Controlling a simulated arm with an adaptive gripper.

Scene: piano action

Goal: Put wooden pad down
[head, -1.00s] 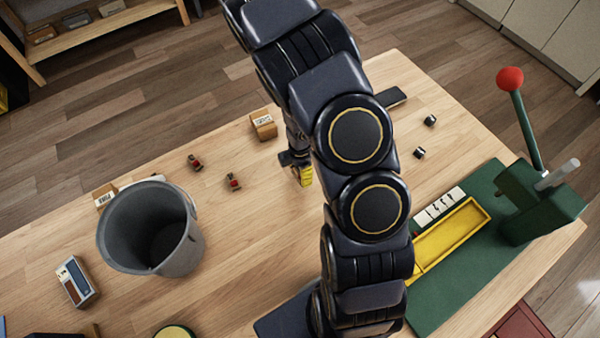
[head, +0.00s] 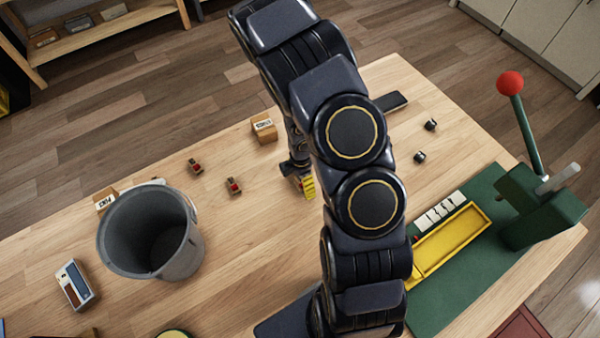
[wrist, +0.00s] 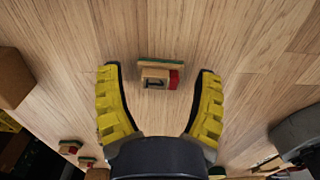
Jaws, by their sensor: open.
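A small wooden pad (wrist: 155,77) with a green strip and a red end lies on the table between and slightly ahead of my fingertips in the wrist view. My gripper (wrist: 158,70) is open, its yellow fingers apart on either side of the pad, with wood grain visible between each finger and the pad. In the head view my gripper (head: 308,187) is low over the table, partly behind my arm, and the pad there cannot be told clearly. Two similar red-marked pads stand to its left, one nearer (head: 233,186) and one farther (head: 195,166).
A grey bin (head: 125,235) stands at the left, with a small cardboard box (head: 105,198) behind it. Another box (head: 264,129) stands behind the pads. A yellow tray (head: 452,240) and green lever press (head: 540,205) sit on a green mat at the right. Table between is mostly clear.

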